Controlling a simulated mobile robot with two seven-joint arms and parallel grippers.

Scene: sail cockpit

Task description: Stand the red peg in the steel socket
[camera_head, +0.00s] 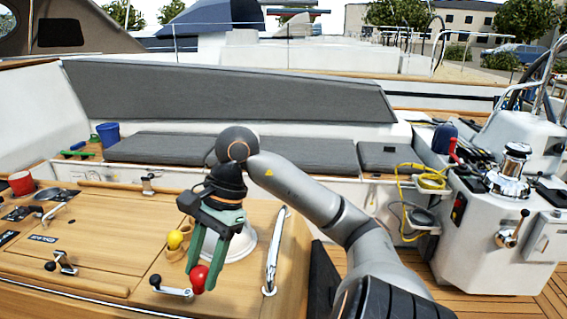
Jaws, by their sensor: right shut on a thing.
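My right gripper (204,268), with green fingers, points down over the wooden table at the lower left middle. It is shut on a rounded red thing, the red peg (199,279), at its fingertips. Whether the peg touches the wood is unclear. I cannot make out the steel socket for certain; the gripper may hide it. My left gripper is not in view.
A yellow knob (175,240) is just left of the fingers, and a white round base (241,246) is behind them. A steel handrail (275,250) stands to the right. A red cup (21,183) is at the far left. A steel winch (512,172) is at the right.

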